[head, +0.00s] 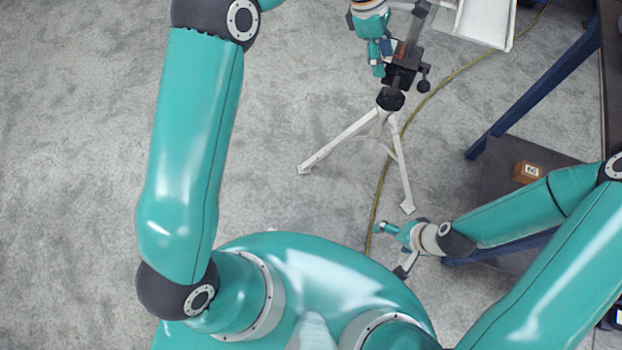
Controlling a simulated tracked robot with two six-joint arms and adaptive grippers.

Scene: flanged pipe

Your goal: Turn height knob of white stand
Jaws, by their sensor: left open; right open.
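The white stand (352,141) is a tripod standing on the grey floor at the top centre, with a black clamp block (401,78) above its legs. A small black knob (424,86) sticks out on the right side of this block. My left gripper (385,66) is open at the left side of the block, with a teal finger close to it. I cannot tell whether it touches, and its other finger is hard to make out. My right gripper (392,249) is open and empty, low in front of the stand and apart from it.
A white tray-like part (486,22) is at the top right beside the stand. A yellow cable (458,75) runs on the floor behind the legs. A blue-framed table (540,95) and a dark shelf with an orange block (527,172) stand at the right. The left floor is clear.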

